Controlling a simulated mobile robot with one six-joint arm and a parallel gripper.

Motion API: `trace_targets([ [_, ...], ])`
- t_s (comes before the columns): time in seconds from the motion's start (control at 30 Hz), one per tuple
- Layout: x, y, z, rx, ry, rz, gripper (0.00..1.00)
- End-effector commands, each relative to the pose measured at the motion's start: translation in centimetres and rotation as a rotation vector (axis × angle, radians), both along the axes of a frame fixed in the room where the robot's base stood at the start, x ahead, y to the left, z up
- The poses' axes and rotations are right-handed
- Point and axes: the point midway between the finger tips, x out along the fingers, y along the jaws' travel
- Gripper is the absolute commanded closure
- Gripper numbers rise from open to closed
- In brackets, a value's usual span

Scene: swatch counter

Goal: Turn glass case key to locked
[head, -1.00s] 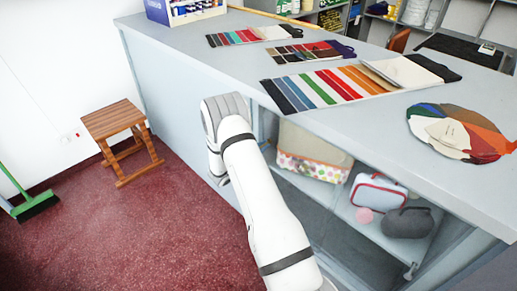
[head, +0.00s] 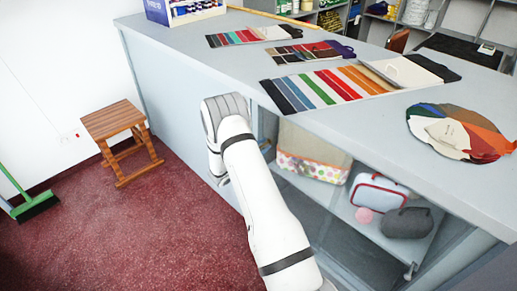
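The glass case (head: 440,238) is the open-looking space under the counter, with a shelf behind what may be a glass pane. A small light metal piece (head: 410,271) sits at the lower right of its front; it may be the lock or key, but it is too small to tell, and I cannot read its turn. My white arm rises from the bottom middle and bends at the counter's front edge, left of the case opening. Its far links point down beside the counter front. My gripper is hidden behind the arm.
The grey counter top (head: 225,62) carries fabric swatch cards (head: 330,88) and a round colour fan (head: 460,132). In the case are a dotted bag (head: 312,165), a white-red case (head: 378,192) and a grey pouch (head: 407,223). A wooden stool (head: 114,121) and a green broom (head: 36,205) stand left; red floor between is clear.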

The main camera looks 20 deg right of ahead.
Motion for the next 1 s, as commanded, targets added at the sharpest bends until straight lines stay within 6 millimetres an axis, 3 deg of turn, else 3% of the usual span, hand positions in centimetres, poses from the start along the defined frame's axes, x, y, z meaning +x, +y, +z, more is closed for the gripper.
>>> trace_targets([
  [0.3,-0.1,0.5,-0.1,0.001,0.001,0.003,0.72],
  [0.7,-2.4,6.2,-0.1,0.001,0.002,0.004,0.72],
  [1.0,-3.0,7.4,-0.1,0.000,0.001,0.000,0.72],
])
